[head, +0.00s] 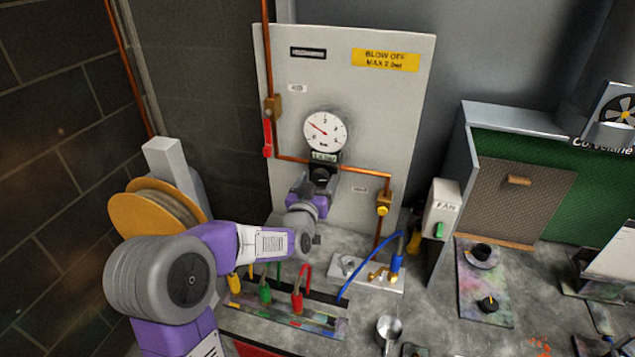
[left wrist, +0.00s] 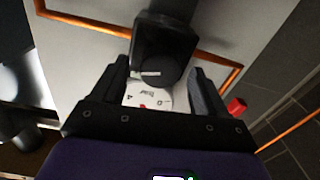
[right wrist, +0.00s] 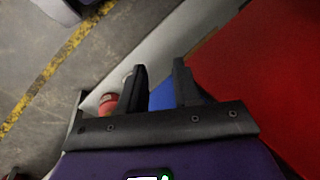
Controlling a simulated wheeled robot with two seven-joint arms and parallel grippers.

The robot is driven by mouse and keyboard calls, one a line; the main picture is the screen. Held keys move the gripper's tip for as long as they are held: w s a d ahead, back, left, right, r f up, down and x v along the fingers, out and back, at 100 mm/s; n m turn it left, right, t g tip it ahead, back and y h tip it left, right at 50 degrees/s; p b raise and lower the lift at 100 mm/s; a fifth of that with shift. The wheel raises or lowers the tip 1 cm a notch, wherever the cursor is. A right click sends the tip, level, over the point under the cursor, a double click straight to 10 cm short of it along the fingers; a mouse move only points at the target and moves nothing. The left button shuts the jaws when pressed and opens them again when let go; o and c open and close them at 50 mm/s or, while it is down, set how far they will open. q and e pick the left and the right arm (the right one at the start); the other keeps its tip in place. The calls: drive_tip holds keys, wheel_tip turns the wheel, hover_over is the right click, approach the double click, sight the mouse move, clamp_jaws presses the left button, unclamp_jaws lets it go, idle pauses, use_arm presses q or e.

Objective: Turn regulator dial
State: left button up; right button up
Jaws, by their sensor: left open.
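The black regulator dial (left wrist: 160,68) with a pale mark on its edge shows in the left wrist view. In the head view the dial (head: 320,175) sits below the round white pressure gauge (head: 325,130) on the grey panel. My left gripper (left wrist: 158,78) is open, with one finger on either side of the dial; I cannot tell whether they touch it. In the head view my left gripper (head: 318,190) is at the panel and partly hides the dial's lower side. My right gripper (right wrist: 160,75) is open and empty, away from the panel in its own wrist view.
A copper pipe (head: 363,171) runs across the panel (head: 405,110), with a red lever valve (head: 268,138) at left. Below my left arm stand coloured hose fittings (head: 297,300) on the bench. A blue hose (head: 365,262) and a fan switch box (head: 441,210) are at right.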

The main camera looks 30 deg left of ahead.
use_arm(q)
drive_tip(key=shift+c, duration=0.4)
drive_tip(key=c, duration=1)
drive_tip(key=shift+m, duration=0.3)
drive_tip(key=m+b, duration=0.1)
drive_tip(key=m, duration=0.1)
drive_tip(key=shift+w+m+b, duration=0.1)
drive_tip(key=shift+m+b, duration=0.2)
drive_tip(key=m, duration=0.3)
drive_tip(key=shift+m+b, duration=0.3)
drive_tip(key=shift+b, duration=0.1)
drive_tip(key=m, duration=0.3)
drive_tip(key=shift+d+m, duration=0.1)
drive_tip(key=shift+m, duration=0.2)
drive_tip(key=shift+f+m, duration=0.1)
drive_tip(key=shift+m, duration=2.2)
